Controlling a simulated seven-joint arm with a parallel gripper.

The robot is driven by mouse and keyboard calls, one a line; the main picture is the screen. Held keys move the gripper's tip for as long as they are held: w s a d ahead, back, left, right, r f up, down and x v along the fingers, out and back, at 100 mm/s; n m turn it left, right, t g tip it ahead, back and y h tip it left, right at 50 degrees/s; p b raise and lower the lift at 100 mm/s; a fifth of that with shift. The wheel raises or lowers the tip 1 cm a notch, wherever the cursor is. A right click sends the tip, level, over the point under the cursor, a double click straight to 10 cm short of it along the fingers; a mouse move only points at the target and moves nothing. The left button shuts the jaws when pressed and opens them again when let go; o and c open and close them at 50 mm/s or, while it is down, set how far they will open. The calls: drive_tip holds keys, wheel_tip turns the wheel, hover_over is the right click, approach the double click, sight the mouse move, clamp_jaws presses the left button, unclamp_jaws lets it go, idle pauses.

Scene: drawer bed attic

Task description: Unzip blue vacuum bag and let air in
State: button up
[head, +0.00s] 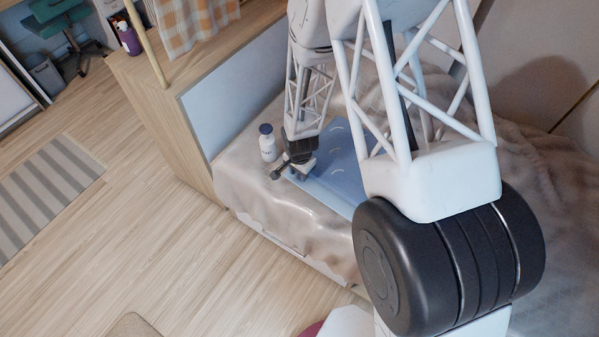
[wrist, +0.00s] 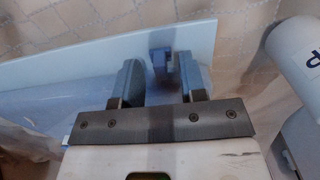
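The blue vacuum bag (head: 338,150) lies flat on the bed, partly hidden behind my arm. My gripper (head: 283,172) is low over the bag's near-left edge. In the wrist view the bag's pale edge strip (wrist: 60,72) runs across behind the fingers. A small dark-blue zip slider (wrist: 162,62) sits at this strip, in line with the gap between the two fingers. My gripper (wrist: 156,82) is open, with a finger on either side of the slider. A narrow gap seems to show on both sides, but I cannot tell whether either finger touches it.
A white bottle with a dark cap (head: 267,145) stands on the bed just left of my gripper, and a white bottle (wrist: 302,55) shows close at the right in the wrist view. The beige bedspread (head: 275,208) is rumpled. A wooden panel (head: 165,130) rises at the bed's left end.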

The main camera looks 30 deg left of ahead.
drive_tip(key=shift+f, duration=0.15)
clamp_jaws()
drive_tip(key=shift+d, duration=0.1)
idle(0.4)
drive_tip(key=d, duration=0.9)
drive_tip(key=s+d, duration=0.1)
drive_tip(key=d, duration=0.8)
drive_tip(key=s+d, duration=0.1)
drive_tip(key=d, duration=0.9)
drive_tip(key=shift+s, duration=0.2)
